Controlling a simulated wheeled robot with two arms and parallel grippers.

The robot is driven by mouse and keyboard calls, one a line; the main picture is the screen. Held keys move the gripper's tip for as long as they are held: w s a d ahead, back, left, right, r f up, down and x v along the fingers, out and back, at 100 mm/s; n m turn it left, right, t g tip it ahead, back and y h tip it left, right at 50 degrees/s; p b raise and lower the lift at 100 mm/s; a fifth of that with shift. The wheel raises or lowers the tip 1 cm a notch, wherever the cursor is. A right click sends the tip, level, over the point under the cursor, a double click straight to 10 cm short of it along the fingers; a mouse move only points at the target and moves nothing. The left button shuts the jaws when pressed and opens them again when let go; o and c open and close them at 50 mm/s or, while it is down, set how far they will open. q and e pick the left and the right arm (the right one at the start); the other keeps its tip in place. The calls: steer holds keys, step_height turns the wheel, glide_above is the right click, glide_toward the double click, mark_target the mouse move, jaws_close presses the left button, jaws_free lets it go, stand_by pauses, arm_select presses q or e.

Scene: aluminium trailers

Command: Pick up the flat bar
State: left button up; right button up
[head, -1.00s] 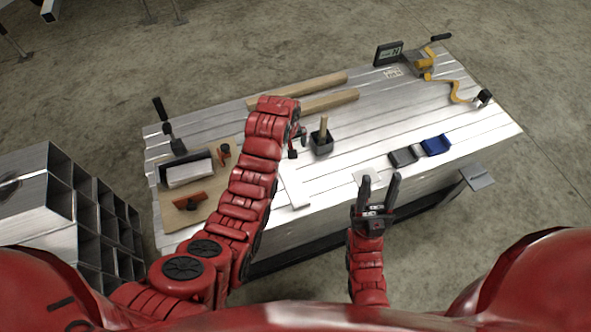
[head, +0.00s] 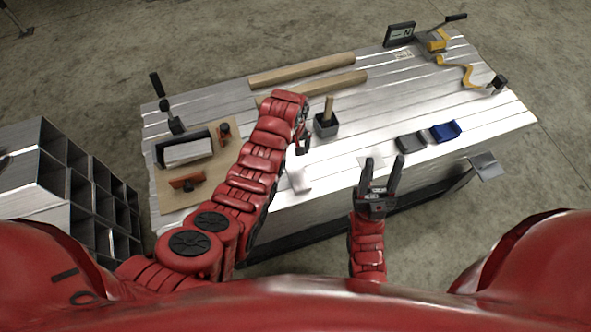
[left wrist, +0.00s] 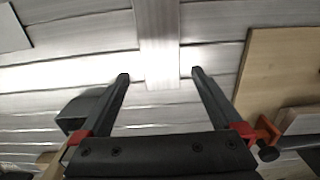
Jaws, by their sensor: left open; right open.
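The flat bar (head: 298,174) is a pale metal strip lying on the slatted aluminium bench top, partly hidden by my left arm in the head view. In the left wrist view the flat bar (left wrist: 158,40) runs from the top edge down between my open fingers. My left gripper (left wrist: 158,75) is open, with one finger on each side of the bar's end and not gripping it. In the head view my left gripper (head: 302,143) is mostly hidden behind its arm. My right gripper (head: 382,165) is open and empty at the bench's front edge.
A wooden board (head: 212,194) with clamps lies left. A dark cup (head: 326,125) with a wooden handle stands close to my left gripper. Grey (head: 410,142) and blue (head: 446,131) bins sit right. Two wooden bars (head: 301,70) lie at the back. A metal rack (head: 88,175) stands left.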

mark_target(293, 163)
arm_select(q)
steer(key=f, duration=0.3)
steer(key=shift+s+f, duration=0.25)
steer(key=shift+s, duration=0.1)
steer(key=shift+w+f, duration=0.1)
steer(key=shift+f, duration=0.85)
jaws_close()
